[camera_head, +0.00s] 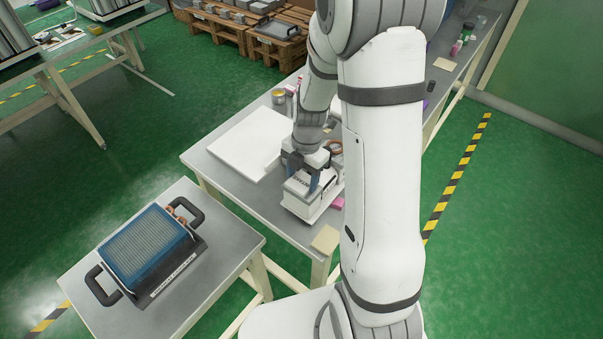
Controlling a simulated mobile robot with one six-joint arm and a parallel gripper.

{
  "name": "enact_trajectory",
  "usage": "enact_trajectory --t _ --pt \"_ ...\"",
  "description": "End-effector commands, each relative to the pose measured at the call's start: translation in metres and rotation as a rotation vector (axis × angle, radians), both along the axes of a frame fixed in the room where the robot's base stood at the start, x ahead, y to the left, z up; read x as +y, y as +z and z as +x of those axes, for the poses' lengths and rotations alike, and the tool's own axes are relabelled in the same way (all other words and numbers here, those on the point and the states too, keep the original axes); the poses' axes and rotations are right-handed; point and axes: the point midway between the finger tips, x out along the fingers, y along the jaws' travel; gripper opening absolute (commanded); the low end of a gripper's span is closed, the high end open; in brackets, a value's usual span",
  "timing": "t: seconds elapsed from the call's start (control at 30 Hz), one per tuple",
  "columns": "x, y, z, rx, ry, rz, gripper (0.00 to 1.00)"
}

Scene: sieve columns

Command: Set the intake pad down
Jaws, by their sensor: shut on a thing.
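My gripper (301,173) is shut on a white block-like item with dark lettering on its side, which I take as the intake pad (300,196). The blue fingers reach down on it from above. The pad is low over the grey table (220,175), near its front edge. I cannot tell whether its underside touches the table.
A white flat board (237,145) lies left of the pad. A blue-topped sieve box (147,247) with black handles stands on the separate front-left table (205,285).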

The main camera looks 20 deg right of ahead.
Motion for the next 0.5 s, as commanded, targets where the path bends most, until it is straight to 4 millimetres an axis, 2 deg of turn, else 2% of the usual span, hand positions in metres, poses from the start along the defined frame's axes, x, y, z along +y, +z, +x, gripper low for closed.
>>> enact_trajectory --t 0.5 --pt "0.0005 -0.005 0.0002 -0.001 0.001 -0.001 0.36"
